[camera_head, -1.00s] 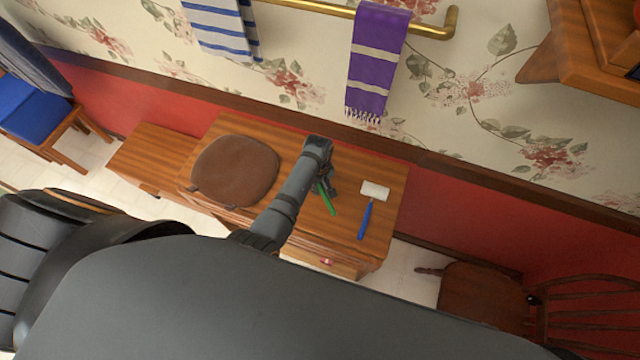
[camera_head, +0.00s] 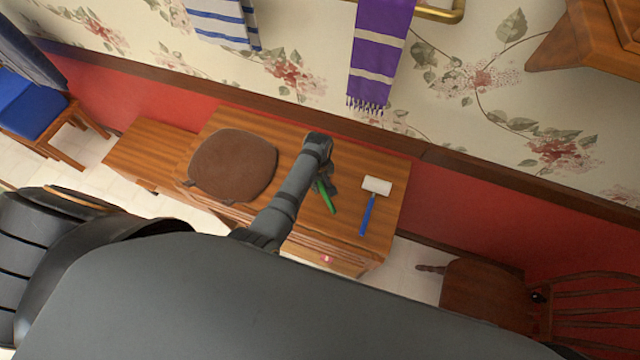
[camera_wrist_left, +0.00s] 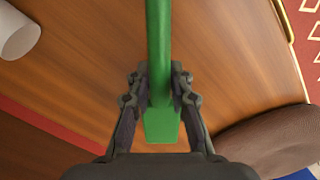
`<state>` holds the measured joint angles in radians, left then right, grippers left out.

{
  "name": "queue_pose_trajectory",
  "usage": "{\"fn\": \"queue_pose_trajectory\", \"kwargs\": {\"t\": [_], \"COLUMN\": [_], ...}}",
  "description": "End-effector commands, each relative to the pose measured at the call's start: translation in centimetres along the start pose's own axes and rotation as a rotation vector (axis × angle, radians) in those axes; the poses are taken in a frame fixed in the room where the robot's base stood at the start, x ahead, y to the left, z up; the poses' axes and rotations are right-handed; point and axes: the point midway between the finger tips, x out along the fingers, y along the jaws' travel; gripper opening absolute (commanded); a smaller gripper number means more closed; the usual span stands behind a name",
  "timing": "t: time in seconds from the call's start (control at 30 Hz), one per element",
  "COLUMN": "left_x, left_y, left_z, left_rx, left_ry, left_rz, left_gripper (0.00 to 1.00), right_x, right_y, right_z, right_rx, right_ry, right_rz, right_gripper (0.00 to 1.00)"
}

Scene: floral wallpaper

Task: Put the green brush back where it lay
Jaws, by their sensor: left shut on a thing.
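The green brush (camera_head: 325,196) is at the wooden cabinet top (camera_head: 343,222), between the brown cushion and the white roller. In the head view my left gripper (camera_head: 325,182) covers its far end. In the left wrist view the green handle (camera_wrist_left: 159,50) runs between the two fingers of my left gripper (camera_wrist_left: 160,92), which are shut on it. The brush's other end is cut off by the picture's top edge. I cannot tell whether the brush touches the wood. My right gripper is not in view.
A brown cushion (camera_head: 233,165) lies left of my left arm. A white roller with a blue handle (camera_head: 368,214) lies to the right. A purple towel (camera_head: 380,45) hangs on the wall behind. A wooden chair (camera_head: 485,300) stands at lower right. Bare wood separates brush and roller.

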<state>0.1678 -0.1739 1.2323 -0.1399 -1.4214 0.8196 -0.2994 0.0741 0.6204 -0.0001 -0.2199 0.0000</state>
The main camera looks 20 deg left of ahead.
Motion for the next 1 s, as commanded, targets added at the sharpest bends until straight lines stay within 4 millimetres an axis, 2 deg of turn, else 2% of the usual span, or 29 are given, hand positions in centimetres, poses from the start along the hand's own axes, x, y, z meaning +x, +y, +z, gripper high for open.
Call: {"fn": "queue_pose_trajectory", "kwargs": {"t": [0.3, 0.33, 0.5, 1.0], "left_x": [0.68, 0.62, 0.60, 0.63], "left_y": [0.02, 0.03, 0.02, -0.01], "left_z": [-0.08, -0.08, -0.07, -0.04], "left_rx": [0.000, 0.000, 0.000, 0.000], "left_ry": [0.001, 0.001, 0.001, 0.000], "left_rz": [0.001, 0.001, 0.001, 0.000], "left_gripper": [0.00, 0.23, 0.46, 0.47], "right_x": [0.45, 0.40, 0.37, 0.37], "right_y": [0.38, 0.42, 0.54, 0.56], "right_z": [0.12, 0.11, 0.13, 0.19], "right_rx": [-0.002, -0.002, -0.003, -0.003], "right_ry": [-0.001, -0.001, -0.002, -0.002], "right_rz": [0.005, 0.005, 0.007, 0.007], "right_gripper": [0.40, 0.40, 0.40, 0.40]}}
